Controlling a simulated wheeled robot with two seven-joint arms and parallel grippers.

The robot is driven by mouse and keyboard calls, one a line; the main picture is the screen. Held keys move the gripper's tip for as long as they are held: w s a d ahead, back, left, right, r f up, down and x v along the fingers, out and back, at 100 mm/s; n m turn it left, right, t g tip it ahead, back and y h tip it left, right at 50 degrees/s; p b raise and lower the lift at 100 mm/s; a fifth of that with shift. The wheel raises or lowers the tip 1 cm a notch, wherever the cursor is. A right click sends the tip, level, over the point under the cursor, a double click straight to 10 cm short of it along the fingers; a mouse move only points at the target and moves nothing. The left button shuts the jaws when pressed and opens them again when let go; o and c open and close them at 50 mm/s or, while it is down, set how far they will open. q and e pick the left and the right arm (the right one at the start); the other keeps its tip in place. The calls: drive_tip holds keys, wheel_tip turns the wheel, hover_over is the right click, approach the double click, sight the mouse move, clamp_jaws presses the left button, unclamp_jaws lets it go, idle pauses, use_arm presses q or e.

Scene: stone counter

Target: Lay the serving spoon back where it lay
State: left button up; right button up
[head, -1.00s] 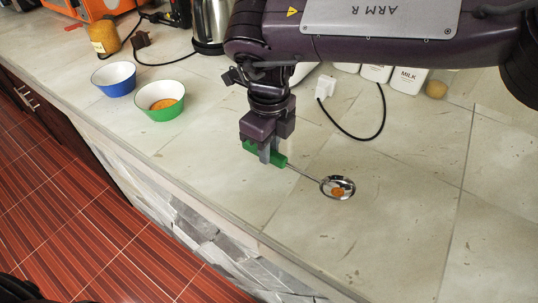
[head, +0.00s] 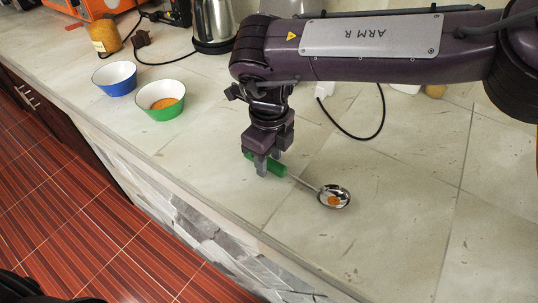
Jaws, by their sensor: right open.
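The serving spoon (head: 334,197) has a green handle (head: 277,168) and a metal bowl with a bit of orange food in it. It appears to lie on the counter, with its bowl toward the lower right. My right gripper (head: 268,168) is at the handle, its fingers open around or just above it; the fingers hide part of the handle. A green-sided bowl (head: 152,114) with orange food inside and a blue-sided bowl (head: 122,91), which looks empty, stand to the left. My left gripper is not in view.
The stone counter (head: 400,185) is clear to the right of the spoon. A kettle (head: 212,28), a jar (head: 104,34) and an orange appliance (head: 95,8) stand at the back. A black cable (head: 372,134) lies behind the spoon. The front counter edge is close below.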

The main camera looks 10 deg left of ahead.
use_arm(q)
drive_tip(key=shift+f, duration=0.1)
use_arm(e)
drive_tip(key=shift+f+b, duration=0.1)
drive_tip(key=shift+b, duration=0.2)
drive_tip(key=shift+r, duration=0.35)
wheel_tip(320, 180, up, 6)
drive_tip(key=shift+r, duration=0.1)
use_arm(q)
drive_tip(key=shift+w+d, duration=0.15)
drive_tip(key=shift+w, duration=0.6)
use_arm(e)
drive_tip(key=shift+r, duration=0.6)
